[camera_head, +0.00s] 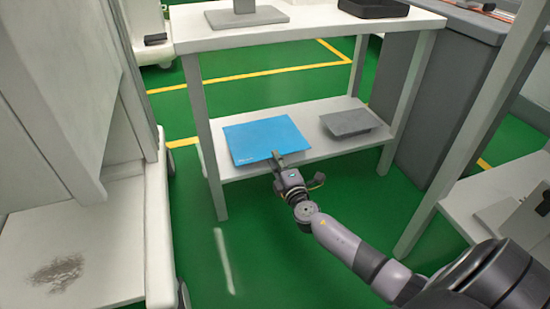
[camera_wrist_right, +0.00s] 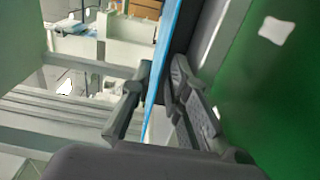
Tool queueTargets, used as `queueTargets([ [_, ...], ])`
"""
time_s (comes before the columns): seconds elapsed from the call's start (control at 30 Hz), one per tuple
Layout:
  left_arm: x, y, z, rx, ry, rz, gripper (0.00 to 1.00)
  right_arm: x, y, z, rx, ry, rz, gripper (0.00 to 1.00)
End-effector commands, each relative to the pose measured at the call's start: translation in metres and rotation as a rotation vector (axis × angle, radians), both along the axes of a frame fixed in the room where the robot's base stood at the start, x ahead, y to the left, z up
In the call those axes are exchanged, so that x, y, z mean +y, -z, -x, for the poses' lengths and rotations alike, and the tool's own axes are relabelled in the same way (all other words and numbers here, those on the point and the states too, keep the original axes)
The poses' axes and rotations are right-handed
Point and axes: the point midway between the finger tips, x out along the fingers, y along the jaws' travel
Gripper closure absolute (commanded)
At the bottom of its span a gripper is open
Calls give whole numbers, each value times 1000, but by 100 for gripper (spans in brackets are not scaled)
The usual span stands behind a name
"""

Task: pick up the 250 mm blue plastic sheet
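The blue plastic sheet (camera_head: 265,138) lies flat on the lower shelf of a white table, its front edge near the shelf's front edge. My right gripper (camera_head: 279,158) is at the front edge of the sheet in the head view. In the right wrist view the sheet (camera_wrist_right: 165,60) shows edge-on as a thin blue strip between the two fingers of this gripper (camera_wrist_right: 157,100). The fingers stand apart, one on each side of the strip; firm contact is not visible. My left gripper is not in view.
A grey tray (camera_head: 349,122) sits right of the sheet on the white lower shelf (camera_head: 310,146). Table legs stand at both sides, and the tabletop (camera_head: 310,22) is above. A white cart (camera_head: 75,240) is at left; a grey bin (camera_head: 440,95) is at right. Green floor is free in front.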

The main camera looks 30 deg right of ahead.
Motion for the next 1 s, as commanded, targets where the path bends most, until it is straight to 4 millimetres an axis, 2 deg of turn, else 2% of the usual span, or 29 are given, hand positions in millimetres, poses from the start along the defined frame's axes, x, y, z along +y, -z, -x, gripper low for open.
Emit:
queueTargets([
  [0.2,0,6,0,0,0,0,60,-3,1,-13,0,1,0,84],
  [0.5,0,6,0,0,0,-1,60,-3,0,-14,1,1,0,84],
  [1.0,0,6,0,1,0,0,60,-3,0,-14,1,0,0,100],
])
